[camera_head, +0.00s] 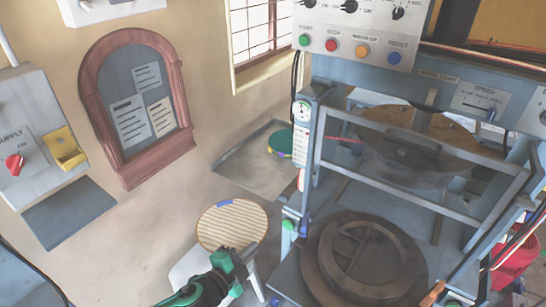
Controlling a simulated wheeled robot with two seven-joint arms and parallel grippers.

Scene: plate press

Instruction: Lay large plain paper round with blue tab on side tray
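A large tan round (232,225) with fine stripes across it and a small blue tab at its upper edge is low in the middle of the head view. It appears to be over a white stool-like stand (190,268). My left gripper (240,262), green and black, is at the round's near edge. The fingertips are small and partly hidden, so I cannot tell whether they touch or hold the round. A flat grey tray (240,168) lies beyond, beside the press. A smaller green round (281,142) with a yellowish edge is at its right end. My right gripper is out of view.
The press (420,160) fills the right side, with frame bars and a dark round plate (365,255) on its bed. A supply box (30,140) and an arched notice board (140,105) are on the left wall. Open floor lies left of the stand.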

